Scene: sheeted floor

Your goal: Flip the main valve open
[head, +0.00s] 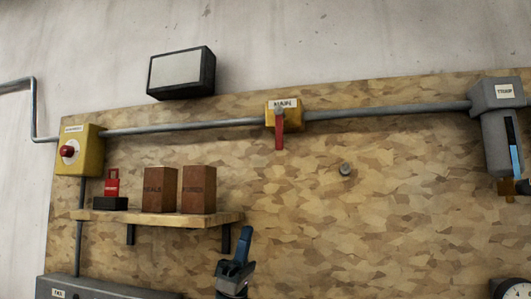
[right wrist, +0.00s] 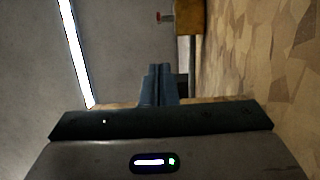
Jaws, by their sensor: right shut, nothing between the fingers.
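The main valve is a yellow box (head: 293,117) labelled MAIN on the grey pipe, high on the board in the head view. Its red handle (head: 279,130) hangs straight down across the pipe line. My right gripper (head: 248,233) is below the valve and a little to its left, apart from it, with blue fingers pointing up. In the right wrist view its fingers (right wrist: 158,70) are together with nothing between them. A yellow box (right wrist: 190,17) with a red knob shows beyond them; I cannot tell which box it is. My left gripper is not in view.
A yellow box with a red button (head: 92,152) is at the left. A wooden shelf (head: 160,218) holds a red padlock-like item (head: 112,184) and two brown boxes (head: 160,190). A grey unit (head: 497,95) is at the right.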

